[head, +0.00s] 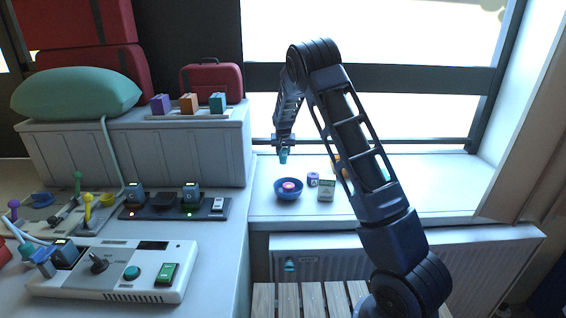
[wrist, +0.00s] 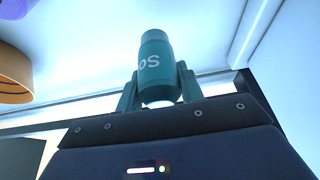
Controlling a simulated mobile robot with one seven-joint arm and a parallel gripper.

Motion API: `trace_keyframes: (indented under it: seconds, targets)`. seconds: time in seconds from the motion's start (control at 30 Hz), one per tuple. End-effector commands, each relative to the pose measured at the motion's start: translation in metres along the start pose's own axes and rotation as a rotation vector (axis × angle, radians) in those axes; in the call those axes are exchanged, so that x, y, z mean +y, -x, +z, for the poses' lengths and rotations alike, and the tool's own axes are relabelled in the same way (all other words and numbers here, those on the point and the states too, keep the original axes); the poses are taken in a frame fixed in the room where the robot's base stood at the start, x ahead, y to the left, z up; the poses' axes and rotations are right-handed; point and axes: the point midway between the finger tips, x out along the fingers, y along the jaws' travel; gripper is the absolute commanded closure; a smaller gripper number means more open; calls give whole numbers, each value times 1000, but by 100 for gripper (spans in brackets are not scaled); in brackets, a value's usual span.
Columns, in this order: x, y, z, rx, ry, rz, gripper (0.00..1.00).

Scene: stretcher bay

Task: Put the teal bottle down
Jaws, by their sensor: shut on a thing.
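The teal bottle (head: 283,157) hangs in my gripper (head: 282,146) in the head view, above the white window sill and a little above and left of a blue bowl. In the wrist view the teal bottle (wrist: 155,60) stands between the two teal fingers of my gripper (wrist: 158,85), with white letters on its side. My gripper is shut on it. The bottle looks clear of the sill (head: 262,180). Its lower end in the wrist view is partly hidden by the gripper.
On the sill are the blue bowl (head: 288,194) with a pinkish thing inside, a purple block (head: 313,179) and a green-and-white box (head: 326,190). An orange thing (head: 337,163) is partly behind my arm. The sill's right part (head: 440,185) is clear. A control panel (head: 110,284) sits left.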

Motion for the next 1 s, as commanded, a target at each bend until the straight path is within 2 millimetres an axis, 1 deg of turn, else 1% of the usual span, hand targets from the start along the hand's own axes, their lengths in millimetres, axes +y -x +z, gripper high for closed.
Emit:
trace_keyframes:
  seconds: [0.03, 0.27, 0.53, 0.93, 0.97, 1.0]
  targets:
    - [0, -4, 2, -1, 0, 0, 86]
    - [0, -16, 7, -1, -1, 0, 86]
    - [0, -47, 20, -1, 0, 0, 86]
    - [0, -51, 21, 0, -1, 0, 86]
    - [0, -51, 21, 0, -1, 0, 61]
    - [0, -51, 21, 0, -1, -1, 53]
